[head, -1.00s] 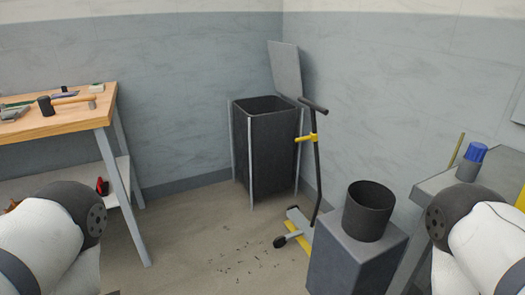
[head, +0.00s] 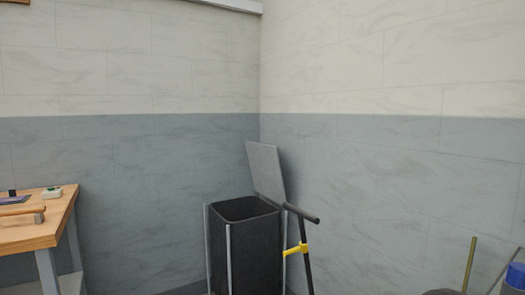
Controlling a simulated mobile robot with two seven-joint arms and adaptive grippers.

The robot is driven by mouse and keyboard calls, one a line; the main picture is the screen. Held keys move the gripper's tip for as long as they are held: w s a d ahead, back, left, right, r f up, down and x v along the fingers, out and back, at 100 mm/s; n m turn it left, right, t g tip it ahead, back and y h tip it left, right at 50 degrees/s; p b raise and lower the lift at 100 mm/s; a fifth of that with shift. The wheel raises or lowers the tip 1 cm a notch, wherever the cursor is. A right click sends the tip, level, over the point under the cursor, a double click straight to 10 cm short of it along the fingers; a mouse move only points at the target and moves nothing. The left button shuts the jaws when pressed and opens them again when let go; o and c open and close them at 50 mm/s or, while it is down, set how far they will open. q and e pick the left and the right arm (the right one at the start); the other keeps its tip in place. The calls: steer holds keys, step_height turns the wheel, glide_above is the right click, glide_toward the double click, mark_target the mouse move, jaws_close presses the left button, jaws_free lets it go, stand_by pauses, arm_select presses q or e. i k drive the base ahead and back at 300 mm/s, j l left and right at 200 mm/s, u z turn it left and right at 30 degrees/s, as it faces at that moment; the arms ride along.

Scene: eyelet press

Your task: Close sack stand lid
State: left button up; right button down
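The sack stand (head: 245,250) stands in the corner of the room, with a black square sack held between light metal posts. Its grey lid (head: 266,172) is open, tilted up and back on the right rear side near the wall. The sack's mouth is uncovered, and its lower part is cut off by the picture's bottom edge. Neither of my grippers shows in the head view.
A black handle with a yellow clamp (head: 303,248) stands upright just right of the sack stand. A wooden workbench (head: 40,228) with tools is at left. A blue-topped object (head: 515,275) and a thin rod (head: 469,263) are at lower right.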

mark_target(264, 160)
steer(key=i+j, duration=0.2)
steer(key=i, duration=0.3)
steer(key=i+j, duration=0.2)
steer(key=i, duration=0.25)
steer(key=i+j, duration=0.2)
steer(key=i, duration=0.3)
steer(key=i+j, duration=0.25)
steer(key=i, duration=0.25)
